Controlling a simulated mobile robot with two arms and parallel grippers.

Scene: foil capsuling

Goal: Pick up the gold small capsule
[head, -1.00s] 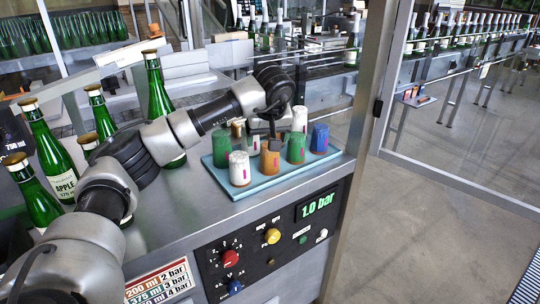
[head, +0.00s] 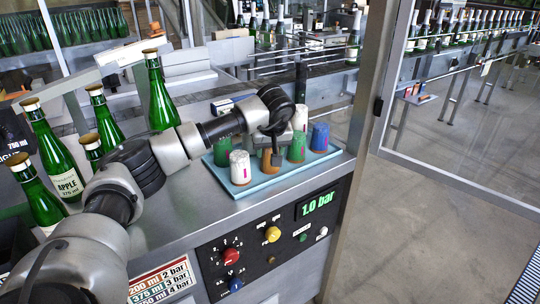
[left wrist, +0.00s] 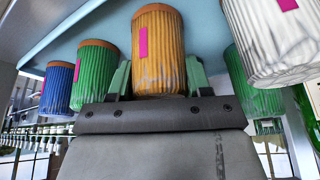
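The gold small capsule (head: 266,163) stands in the front row of a light blue tray (head: 262,187); my left gripper partly hides it in the head view. In the left wrist view the gold capsule (left wrist: 158,45) has a pink mark and stands between the two green fingers of my left gripper (left wrist: 160,80). One finger is on each side of it. The fingers look spread, with a slight gap at the left one. In the head view my left gripper (head: 273,150) reaches down over the capsule. My right gripper is not in view.
Close beside it in the tray stand a white capsule (head: 240,168), a green one (head: 296,148) and a blue one (head: 319,138). Another green capsule (head: 222,151) stands behind. Green bottles (head: 160,98) stand at the left of the metal bench. A control panel (head: 270,240) is below.

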